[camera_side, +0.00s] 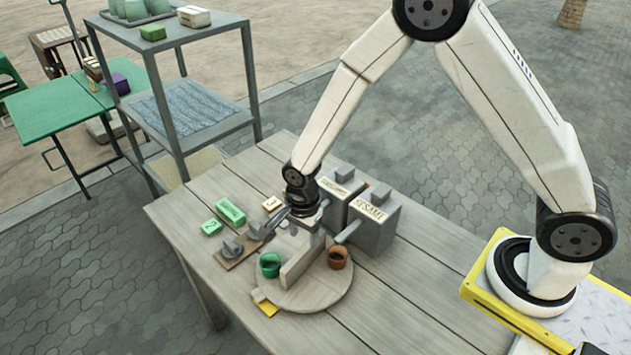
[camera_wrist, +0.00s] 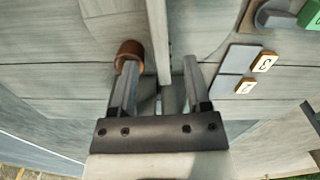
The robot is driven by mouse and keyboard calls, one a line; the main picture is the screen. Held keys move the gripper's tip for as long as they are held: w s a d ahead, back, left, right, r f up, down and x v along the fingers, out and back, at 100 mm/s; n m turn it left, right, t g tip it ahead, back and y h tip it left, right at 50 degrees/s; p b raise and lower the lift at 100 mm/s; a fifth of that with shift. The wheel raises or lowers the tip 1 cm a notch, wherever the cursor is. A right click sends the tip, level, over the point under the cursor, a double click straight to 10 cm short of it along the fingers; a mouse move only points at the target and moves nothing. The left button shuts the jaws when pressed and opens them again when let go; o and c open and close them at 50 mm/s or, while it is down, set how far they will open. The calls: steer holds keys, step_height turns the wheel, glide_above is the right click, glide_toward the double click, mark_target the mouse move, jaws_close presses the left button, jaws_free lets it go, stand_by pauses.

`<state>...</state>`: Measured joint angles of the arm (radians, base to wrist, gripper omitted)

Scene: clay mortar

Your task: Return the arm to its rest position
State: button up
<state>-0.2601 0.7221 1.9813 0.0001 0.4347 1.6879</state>
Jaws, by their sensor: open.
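My gripper (camera_side: 303,222) is at the end of my arm, low over the wooden table (camera_side: 420,290), by the upright divider (camera_side: 300,262) of a round wooden disc (camera_side: 318,293). In the wrist view my gripper (camera_wrist: 160,75) has its two fingers apart with nothing held between them. The divider (camera_wrist: 157,40) runs up the picture between the fingertips. A brown cup (camera_side: 337,258) stands on the disc right of the divider and a green cup (camera_side: 269,265) left of it. The brown cup (camera_wrist: 130,50) also shows by the left fingertip; I cannot tell whether they touch.
Two grey boxes, one labelled SESAME (camera_side: 372,228), stand close behind and right of my gripper. A brown board with grey pieces (camera_side: 238,250), green blocks (camera_side: 229,212) and small number tiles (camera_wrist: 264,61) lie to the left. A grey shelf (camera_side: 190,100) stands behind. The table's front right is clear.

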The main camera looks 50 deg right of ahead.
steer(key=s+d+r+n+t, duration=0.2)
steer(key=s+d+r+n, duration=0.8)
steer(key=r+n, duration=0.3)
steer(key=s+n, duration=0.1)
steer(key=n, duration=0.2)
steer(key=shift+d+t, duration=0.2)
steer(key=shift+t, duration=0.1)
